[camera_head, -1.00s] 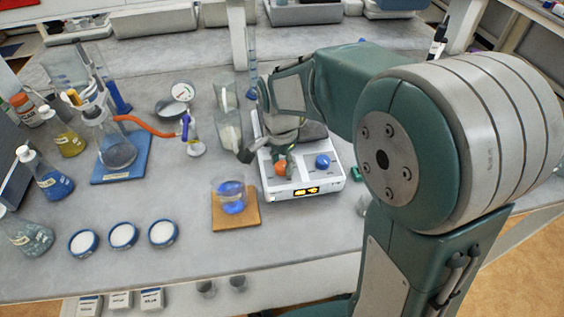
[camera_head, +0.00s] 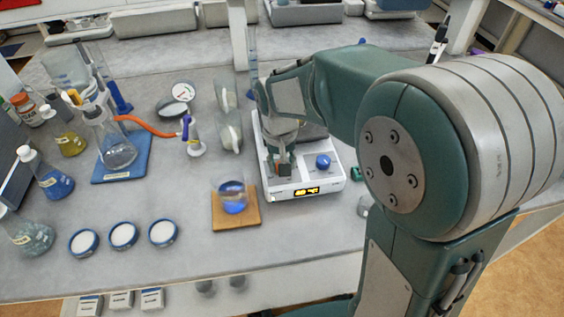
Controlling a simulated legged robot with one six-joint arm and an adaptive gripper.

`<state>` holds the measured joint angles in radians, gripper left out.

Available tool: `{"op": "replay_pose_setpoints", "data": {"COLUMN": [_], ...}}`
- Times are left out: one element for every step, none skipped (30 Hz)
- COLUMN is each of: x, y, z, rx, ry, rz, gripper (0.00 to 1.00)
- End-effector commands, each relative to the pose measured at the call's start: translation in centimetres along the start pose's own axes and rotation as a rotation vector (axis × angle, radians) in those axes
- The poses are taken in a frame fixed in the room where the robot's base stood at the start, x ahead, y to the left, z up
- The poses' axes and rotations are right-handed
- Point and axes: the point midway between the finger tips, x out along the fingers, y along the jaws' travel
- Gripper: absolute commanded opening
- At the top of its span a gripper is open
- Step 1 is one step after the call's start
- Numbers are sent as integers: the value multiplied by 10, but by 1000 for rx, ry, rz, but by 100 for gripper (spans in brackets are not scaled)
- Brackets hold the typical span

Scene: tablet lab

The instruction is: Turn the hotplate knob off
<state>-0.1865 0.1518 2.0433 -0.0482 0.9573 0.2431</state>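The white hotplate (camera_head: 310,187) sits on the grey bench with its front panel facing me. Its display (camera_head: 306,191) is lit with orange digits too small to read surely. A blue knob (camera_head: 323,161) is on the right of the panel and is clear. An orange-red knob (camera_head: 282,158) is on the left, mostly hidden by my gripper (camera_head: 279,163). My gripper points down with its dark green fingertips at this knob. I cannot tell whether the fingers press on it or stand around it.
A beaker of blue liquid (camera_head: 232,199) stands on a cork-coloured mat (camera_head: 245,220) left of the hotplate. Flasks and an orange hose (camera_head: 145,126) are farther left. Small green item (camera_head: 356,174) lies right of the hotplate.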

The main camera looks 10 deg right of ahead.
Motion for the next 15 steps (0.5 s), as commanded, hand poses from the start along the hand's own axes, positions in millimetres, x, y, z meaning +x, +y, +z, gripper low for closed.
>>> {"op": "replay_pose_setpoints", "data": {"x": [-1,-1,-1,-1,-1,-1,-1,-1,-1,-1,-1,-1,-1,-1,-1], "y": [-1,-1,-1,-1,-1,-1,-1,-1,-2,-2,-2,-2,-2,-2,-2], "z": [-2,-2,-2,-2,-2,-2,-2,-2,-2,-2,-2,-2,-2,-2,-2], "rx": [-45,-73,-112,-140,-168,-207,-235,-263,-301,-330,-358,-396,-424,-453,-491], "ry": [10,11,13,14,16,17,19,20,22,23,25,26,28,29,30], "rz": [-2,-2,-2,-2,-2,-1,-1,-1,-1,-1,-1,-1,-1,-1,0], "gripper": [0,0,0,0,0,0,0,0,0,0,0,0,0,0,0]}}
